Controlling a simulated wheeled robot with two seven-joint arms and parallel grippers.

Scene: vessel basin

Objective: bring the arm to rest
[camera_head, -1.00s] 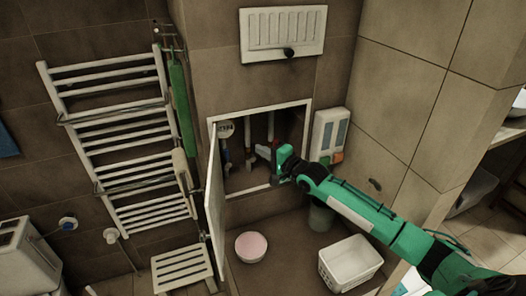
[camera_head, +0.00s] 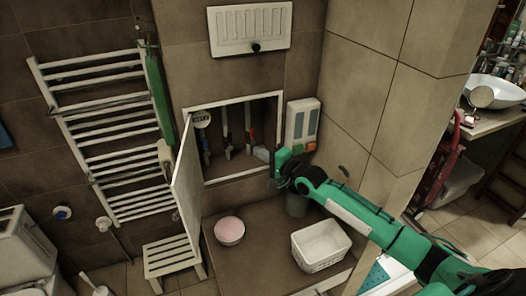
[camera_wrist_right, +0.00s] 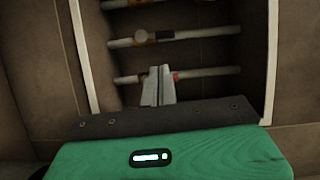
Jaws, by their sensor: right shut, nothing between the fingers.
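My right arm (camera_head: 352,209) comes in from the lower right and reaches toward an open wall cabinet (camera_head: 241,173). My right gripper (camera_head: 274,181) is at the lower right corner of the cabinet's white frame. In the right wrist view, its two fingers (camera_wrist_right: 157,84) are together with nothing between them. They point at the pipes (camera_wrist_right: 190,34) inside the opening. I cannot tell how far the fingertips are from the pipes. My left gripper is not in view.
The white cabinet door (camera_head: 187,182) stands open at the left. A pink-topped bowl (camera_head: 229,231) and a white basket (camera_head: 321,246) are on the ledge below. A dispenser (camera_head: 302,124) hangs right of the opening. A towel rack (camera_head: 105,130) is at the left.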

